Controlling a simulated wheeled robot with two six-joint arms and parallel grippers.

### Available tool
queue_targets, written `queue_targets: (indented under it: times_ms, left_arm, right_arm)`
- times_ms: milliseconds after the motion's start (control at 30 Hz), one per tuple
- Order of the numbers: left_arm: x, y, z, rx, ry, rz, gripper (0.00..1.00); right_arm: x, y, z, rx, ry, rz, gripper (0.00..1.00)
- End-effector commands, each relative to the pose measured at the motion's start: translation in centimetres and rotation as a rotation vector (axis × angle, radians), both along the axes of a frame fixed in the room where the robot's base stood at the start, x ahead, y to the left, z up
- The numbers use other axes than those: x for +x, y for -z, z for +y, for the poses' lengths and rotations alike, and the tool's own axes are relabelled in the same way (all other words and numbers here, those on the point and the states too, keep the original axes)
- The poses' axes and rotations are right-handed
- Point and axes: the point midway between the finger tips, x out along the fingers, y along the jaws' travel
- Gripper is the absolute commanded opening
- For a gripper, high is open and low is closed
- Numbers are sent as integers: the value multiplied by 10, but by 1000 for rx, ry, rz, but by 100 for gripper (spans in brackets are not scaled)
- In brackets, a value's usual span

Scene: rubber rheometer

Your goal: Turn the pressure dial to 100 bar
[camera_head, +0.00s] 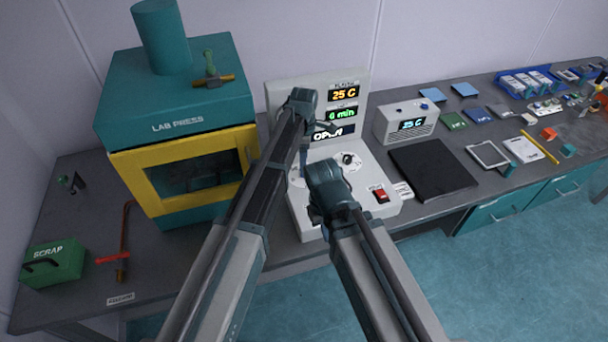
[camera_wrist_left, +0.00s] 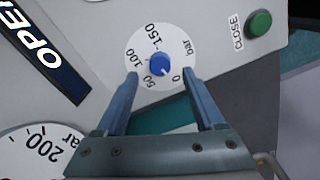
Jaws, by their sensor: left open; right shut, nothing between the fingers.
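The pressure dial (camera_wrist_left: 136,49) is a white disc marked 0, 50, 100, 150 bar, seen in the left wrist view. Its blue knob (camera_wrist_left: 159,64) has a white mark at its lower right, on the 0 side. My left gripper (camera_wrist_left: 161,76) is open, its two fingertips on either side of the knob in the picture; contact cannot be told. In the head view my left gripper (camera_head: 318,117) is over the grey control panel (camera_head: 372,178), and I cannot make out the blue knob there. My right gripper (camera_head: 325,190) is low over the panel's front, its fingertips mostly hidden.
A green CLOSE button (camera_wrist_left: 260,23) is near the dial, and a gauge (camera_wrist_left: 38,152) is at lower left. The lab press (camera_head: 180,125) stands left of the panel. A red switch (camera_head: 380,194) and a black knob (camera_head: 347,160) are by my right gripper.

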Motion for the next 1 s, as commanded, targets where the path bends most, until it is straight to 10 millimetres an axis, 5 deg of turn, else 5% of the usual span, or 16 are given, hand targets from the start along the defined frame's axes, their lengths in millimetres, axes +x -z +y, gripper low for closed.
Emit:
queue_targets:
  times_ms: [200,600,1000]
  left_arm:
    - [0,32,0,0,0,0,70]
    - [0,36,0,0,0,0,70]
    - [0,36,0,0,0,0,0]
  right_arm:
    - [0,33,0,0,1,0,0]
    - [0,36,0,0,2,0,0]
    - [0,36,0,0,2,0,0]
